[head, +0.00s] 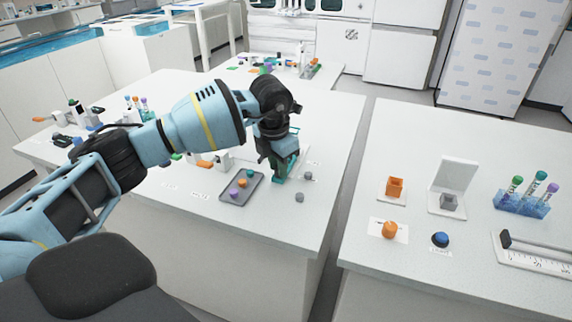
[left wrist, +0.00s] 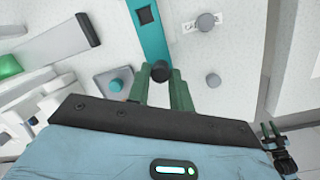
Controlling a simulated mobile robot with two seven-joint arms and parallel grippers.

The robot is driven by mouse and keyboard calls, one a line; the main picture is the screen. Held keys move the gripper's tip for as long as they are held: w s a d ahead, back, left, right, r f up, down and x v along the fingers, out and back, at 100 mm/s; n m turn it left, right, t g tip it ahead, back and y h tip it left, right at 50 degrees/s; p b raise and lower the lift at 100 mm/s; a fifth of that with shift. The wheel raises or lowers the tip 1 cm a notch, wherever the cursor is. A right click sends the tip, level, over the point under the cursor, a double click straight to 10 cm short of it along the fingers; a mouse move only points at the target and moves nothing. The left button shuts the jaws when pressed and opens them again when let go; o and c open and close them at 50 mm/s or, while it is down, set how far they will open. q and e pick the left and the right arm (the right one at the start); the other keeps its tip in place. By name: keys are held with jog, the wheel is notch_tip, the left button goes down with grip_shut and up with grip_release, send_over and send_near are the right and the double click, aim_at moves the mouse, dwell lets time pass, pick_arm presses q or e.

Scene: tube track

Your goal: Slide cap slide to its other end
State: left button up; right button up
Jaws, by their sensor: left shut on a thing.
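My left gripper (head: 284,170) reaches down over the middle table in the head view, and its green fingers hide what is between them. In the left wrist view my left gripper (left wrist: 160,86) is shut on a black round knob (left wrist: 160,71). The knob sits at the near visible part of a teal strip (left wrist: 151,42), which I take to be the cap slide. The strip runs up out of the picture and has a dark square (left wrist: 145,16) farther along.
A grey tray (head: 222,189) with small coloured pieces lies left of the gripper, and a small grey piece (head: 299,197) lies to its right. The right table carries a blue tube rack (head: 522,206), an orange box (head: 394,187) and a blue button (head: 440,239). A gap separates the tables.

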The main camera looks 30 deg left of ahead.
pick_arm(q)
jog(key=shift+w+a+f+b, duration=0.1)
jog(key=shift+w+b, duration=0.1)
jog(key=shift+w, duration=0.35)
jog(key=shift+w+a+b, duration=0.1)
jog(key=shift+w+b, duration=0.05)
jog(key=shift+w, duration=0.4)
jog(key=shift+w+a+b, duration=0.25)
jog(key=shift+w+b, duration=0.15)
jog(key=shift+w, duration=0.55)
jog(key=o, duration=0.5)
jog(key=shift+o, duration=0.2)
pick_arm(e)
jog(key=shift+s+f, duration=0.7)
jog(key=shift+f, duration=0.35)
pick_arm(q)
jog(key=shift+r, duration=0.2)
